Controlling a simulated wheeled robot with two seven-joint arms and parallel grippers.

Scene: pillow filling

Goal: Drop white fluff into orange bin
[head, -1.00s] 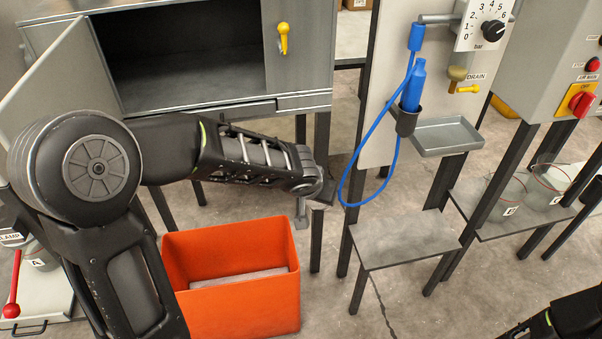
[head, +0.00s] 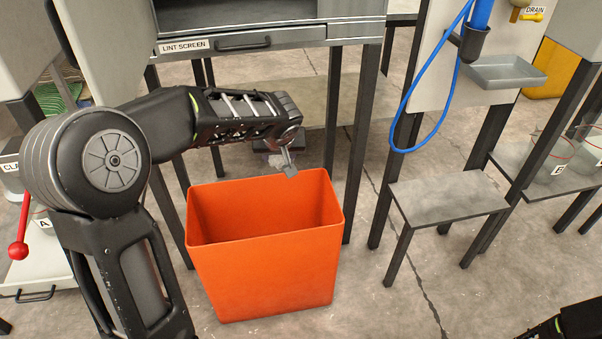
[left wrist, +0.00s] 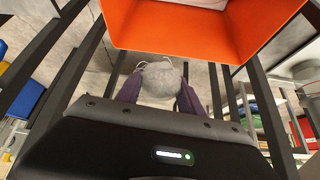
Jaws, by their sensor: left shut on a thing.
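The orange bin (head: 265,265) stands upright on the floor, open at the top. Its orange wall (left wrist: 185,30) also fills the top of the left wrist view, with something pale inside. My left gripper (head: 286,168) is at the bin's far rim, towards its right side. In the left wrist view, the left gripper's dark fingers (left wrist: 160,92) are shut on a greyish-white clump of fluff (left wrist: 160,78). A little of this clump seems to show beside the fingers in the head view. My right gripper is outside the frames; only part of my right arm shows at the lower right.
A grey cabinet with a drawer labelled LINT SCREEN (head: 243,42) stands on dark legs behind the bin. A low grey bench (head: 445,196) is to the right, below a blue hose (head: 398,125). Bare floor lies between bin and bench.

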